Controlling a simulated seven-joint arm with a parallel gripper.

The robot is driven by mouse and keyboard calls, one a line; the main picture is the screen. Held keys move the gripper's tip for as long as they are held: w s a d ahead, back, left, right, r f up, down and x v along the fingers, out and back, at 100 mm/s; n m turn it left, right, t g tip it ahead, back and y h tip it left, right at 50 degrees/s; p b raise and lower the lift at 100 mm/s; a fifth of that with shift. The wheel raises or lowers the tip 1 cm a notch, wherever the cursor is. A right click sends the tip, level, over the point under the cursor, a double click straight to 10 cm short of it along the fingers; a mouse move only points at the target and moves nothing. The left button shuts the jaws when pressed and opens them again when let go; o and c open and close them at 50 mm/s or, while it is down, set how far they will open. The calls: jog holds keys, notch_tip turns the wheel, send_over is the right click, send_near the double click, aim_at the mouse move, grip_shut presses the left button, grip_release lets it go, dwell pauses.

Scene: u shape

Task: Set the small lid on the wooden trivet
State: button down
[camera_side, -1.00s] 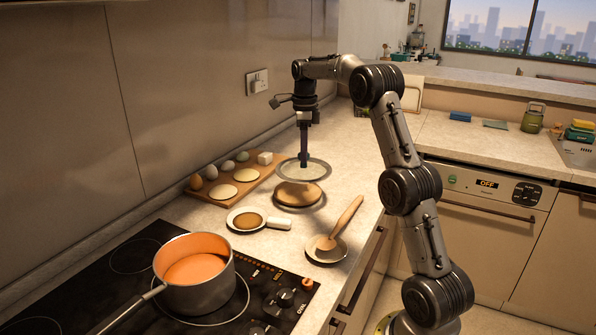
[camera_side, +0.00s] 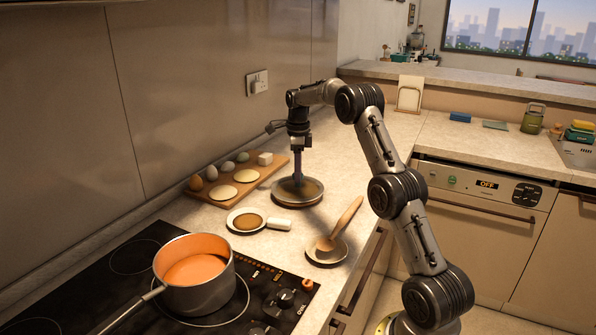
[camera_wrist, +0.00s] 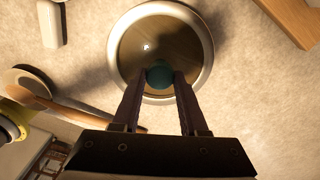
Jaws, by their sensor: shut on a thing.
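The small lid (camera_side: 309,189) is a round glass disc with a pale metal rim. In the side view it lies level over the wooden trivet, covering nearly all of it; whether it fully touches cannot be told. The lid also shows in the wrist view (camera_wrist: 133,48), with brown wood seen through its glass. My gripper (camera_side: 298,177) points straight down above the lid's centre. In the wrist view my gripper (camera_wrist: 159,78) is shut on the lid's teal knob (camera_wrist: 159,74).
A wooden board (camera_side: 213,194) with eggs and pale rounds lies at the left. A small dish (camera_side: 233,226) with a white handle and a spoon rest (camera_side: 317,256) with a wooden spoon (camera_side: 345,218) sit nearer. An orange-filled pot (camera_side: 208,298) stands on the hob.

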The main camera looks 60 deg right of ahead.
jog(key=shift+f, duration=0.1)
jog(key=shift+c, duration=2.2)
grip_release()
notch_tip(320, 180, up, 11)
jog(key=s+a+r+n+t, duration=0.1)
jog(key=s+a+r+n, duration=0.2)
jog(key=a+n, duration=0.3)
jog(key=s+a+r+n+t+h, duration=0.1)
jog(key=s+a+r+n, duration=0.25)
jog(key=a, duration=0.55)
jog(key=s+a+r+n+t, duration=0.1)
jog(key=s+a+r+n, duration=0.15)
jog(key=a+n, duration=0.4)
jog(key=s+a+f+n+t, duration=0.1)
jog(key=s+a+f+n, duration=0.4)
jog(key=s, duration=0.4)
jog(key=s+a+f+n+t+y, duration=0.1)
jog(key=s+a+f+n, duration=0.4)
jog(key=s+a+n, duration=0.3)
jog(key=shift+s+n+t, duration=0.3)
jog(key=shift+s+n, duration=0.55)
jog(key=shift+n, duration=0.25)
